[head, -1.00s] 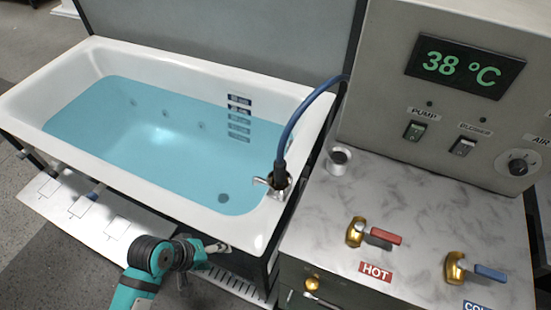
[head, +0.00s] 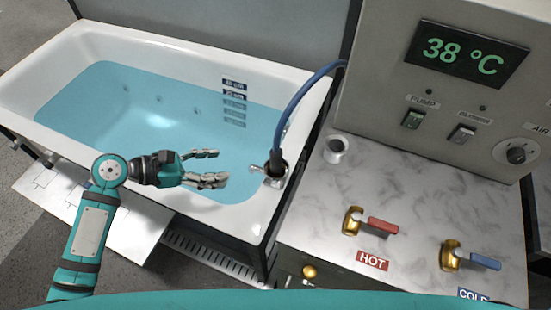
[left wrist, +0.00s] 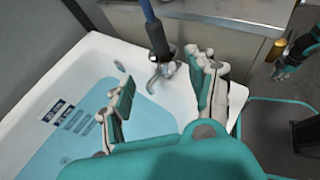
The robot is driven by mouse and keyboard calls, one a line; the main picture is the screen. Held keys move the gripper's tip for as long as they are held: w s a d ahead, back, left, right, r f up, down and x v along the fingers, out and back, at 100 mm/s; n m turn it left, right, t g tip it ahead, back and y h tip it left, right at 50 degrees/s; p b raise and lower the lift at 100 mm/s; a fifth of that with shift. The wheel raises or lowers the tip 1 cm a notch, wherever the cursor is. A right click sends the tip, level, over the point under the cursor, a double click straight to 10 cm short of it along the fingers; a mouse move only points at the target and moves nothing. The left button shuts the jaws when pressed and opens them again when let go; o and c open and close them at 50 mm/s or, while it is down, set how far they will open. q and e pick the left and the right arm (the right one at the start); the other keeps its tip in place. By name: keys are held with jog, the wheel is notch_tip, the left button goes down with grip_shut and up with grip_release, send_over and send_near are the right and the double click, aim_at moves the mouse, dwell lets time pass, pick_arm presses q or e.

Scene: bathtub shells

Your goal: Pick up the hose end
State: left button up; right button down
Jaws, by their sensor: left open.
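The hose end (head: 277,163) is a dark sleeve on a blue hose (head: 303,96), standing upright at a metal fitting (head: 270,180) on the bathtub's right rim. In the left wrist view the hose end (left wrist: 157,40) stands above the metal fitting (left wrist: 160,74), beyond the gap between my fingers. My left gripper (head: 222,167) is open and empty over the near right part of the tub, left of the hose end and apart from it. What seems to be my right gripper (left wrist: 281,59) shows at the right edge of the left wrist view; its opening is unclear.
The white bathtub (head: 190,47) holds blue water. A control panel (head: 375,90) reading 38 °C stands behind.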

aim_at(276, 160)
pick_arm(q)
jog(key=p+x, duration=0.1)
jog(key=x, duration=1.1)
jog(key=shift+d+r, duration=0.1)
jog(key=shift+d, duration=0.05)
jog(key=x, duration=0.2)
jog(key=p+x, duration=0.1)
jog(key=x, duration=0.1)
jog(key=shift+w+d+r, duration=0.2)
jog(key=shift+r, duration=0.15)
jog(key=shift+w+d+f, duration=0.2)
jog(key=shift+d+f, duration=0.05)
jog(key=shift+d, duration=0.2)
jog(key=shift+a, duration=0.1)
grip_shut()
